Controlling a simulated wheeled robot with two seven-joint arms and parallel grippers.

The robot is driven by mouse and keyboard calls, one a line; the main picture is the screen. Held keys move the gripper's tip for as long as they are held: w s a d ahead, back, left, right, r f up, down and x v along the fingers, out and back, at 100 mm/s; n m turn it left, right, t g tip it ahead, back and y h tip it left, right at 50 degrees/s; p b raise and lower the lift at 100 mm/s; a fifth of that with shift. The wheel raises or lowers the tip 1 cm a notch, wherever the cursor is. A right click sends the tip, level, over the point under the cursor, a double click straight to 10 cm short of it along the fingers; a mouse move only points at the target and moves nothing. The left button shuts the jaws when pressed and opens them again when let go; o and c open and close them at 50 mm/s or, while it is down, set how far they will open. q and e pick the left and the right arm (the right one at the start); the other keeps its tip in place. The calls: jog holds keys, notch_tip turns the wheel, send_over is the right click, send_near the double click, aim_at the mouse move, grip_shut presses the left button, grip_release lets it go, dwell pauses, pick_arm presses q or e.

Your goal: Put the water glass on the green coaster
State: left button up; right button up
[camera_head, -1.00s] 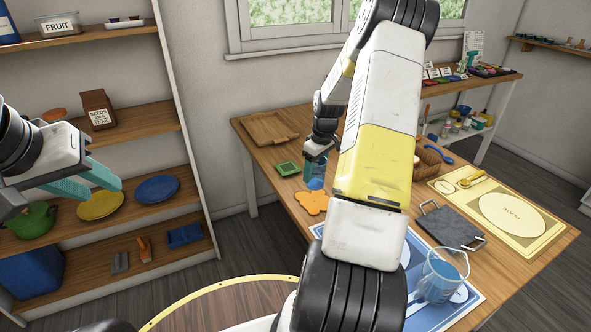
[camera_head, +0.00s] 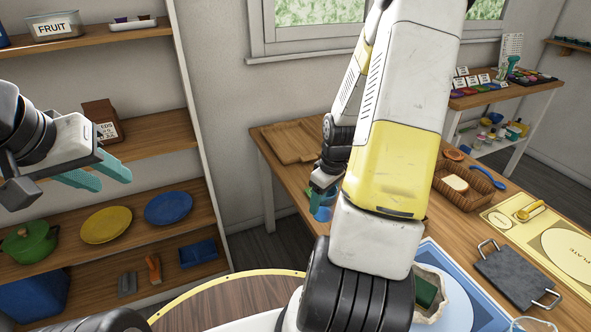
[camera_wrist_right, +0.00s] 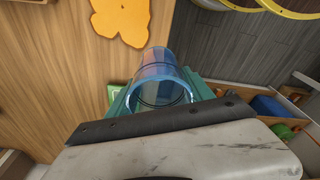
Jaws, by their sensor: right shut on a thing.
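My right gripper (camera_head: 320,195) is shut on the water glass (camera_head: 322,214), a clear blue-tinted tumbler, near the left edge of the wooden table. The wrist view shows the glass (camera_wrist_right: 162,65) between the teal fingers, its round rim toward the camera. The green coaster (camera_wrist_right: 113,92) shows as a small patch to the left of the glass there, partly covered by a finger. In the head view the coaster is hidden behind my right arm and hand. Whether the glass touches the table is unclear. My left gripper (camera_head: 100,179) is open and empty in front of the shelf.
An orange mat (camera_wrist_right: 121,20) lies near the glass. A wooden tray (camera_head: 285,146), a bread basket (camera_head: 463,187), a dark slab (camera_head: 518,276) and a yellow placemat (camera_head: 550,228) are on the table. A shelf unit (camera_head: 150,142) stands at the left.

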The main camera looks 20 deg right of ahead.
jog(key=shift+w, duration=0.3)
jog(key=shift+w+d+f, duration=0.85)
jog(key=shift+w+d, duration=0.15)
jog(key=shift+w, duration=1.4)
jog(key=shift+w+d+f, duration=0.8)
jog(key=shift+w+d, duration=0.2)
jog(key=shift+w, duration=1.35)
jog(key=shift+w+d+f, duration=0.85)
jog(key=shift+w+d, duration=0.15)
jog(key=shift+w, duration=1.4)
jog(key=shift+f, duration=0.15)
jog(key=o, duration=1.6)
